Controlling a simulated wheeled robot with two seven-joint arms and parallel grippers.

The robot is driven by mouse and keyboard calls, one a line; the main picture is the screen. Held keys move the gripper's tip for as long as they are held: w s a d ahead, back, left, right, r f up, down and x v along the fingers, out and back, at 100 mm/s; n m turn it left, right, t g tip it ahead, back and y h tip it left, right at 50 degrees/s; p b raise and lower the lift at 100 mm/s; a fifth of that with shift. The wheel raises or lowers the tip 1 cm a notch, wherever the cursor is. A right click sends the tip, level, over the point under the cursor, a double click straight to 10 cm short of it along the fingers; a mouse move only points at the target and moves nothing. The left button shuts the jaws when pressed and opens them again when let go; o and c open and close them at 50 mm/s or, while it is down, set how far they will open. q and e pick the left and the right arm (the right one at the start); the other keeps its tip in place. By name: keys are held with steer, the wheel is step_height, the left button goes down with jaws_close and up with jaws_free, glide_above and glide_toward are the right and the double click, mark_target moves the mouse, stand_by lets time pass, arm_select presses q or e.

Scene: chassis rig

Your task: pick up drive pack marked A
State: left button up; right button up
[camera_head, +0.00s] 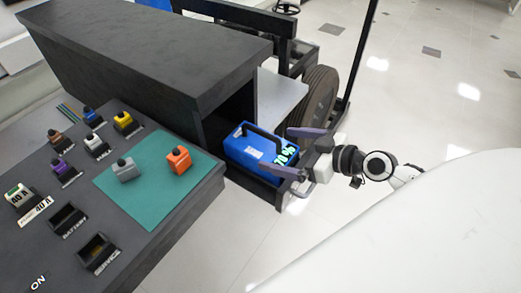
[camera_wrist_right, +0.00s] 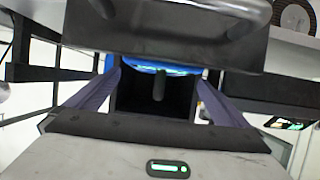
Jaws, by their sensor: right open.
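A blue pack (camera_head: 237,146) with a black handle on top and a lit readout that looks like "70%" sits in a black open bay at the end of the dark cabinet. It has a small pale label; I cannot read a letter A on it. My right gripper (camera_head: 274,149) is open, its two purple fingers reaching toward the readout end of the pack from the right. I cannot tell whether they touch it. In the right wrist view, a strip of blue with a green glow (camera_wrist_right: 150,66) shows between the spread fingers (camera_wrist_right: 159,78). My left gripper is out of view.
The dark cabinet (camera_head: 150,45) stands behind the bay. A panel (camera_head: 140,225) on the left holds several coloured small blocks, a teal mat (camera_head: 150,200) and labelled slots. A dark wheel (camera_head: 319,95) and black frame posts are close behind the gripper. The floor at upper right is clear.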

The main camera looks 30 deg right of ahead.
mark_target(265, 145)
steer(key=shift+p+x, duration=0.55)
steer(key=shift+x, duration=2.3)
steer(key=shift+a, duration=0.1)
steer(key=shift+c, duration=0.4)
steer(key=c, duration=1.8)
steer(key=shift+w+r, duration=0.15)
steer(key=shift+r, duration=0.2)
steer(key=shift+c, duration=1)
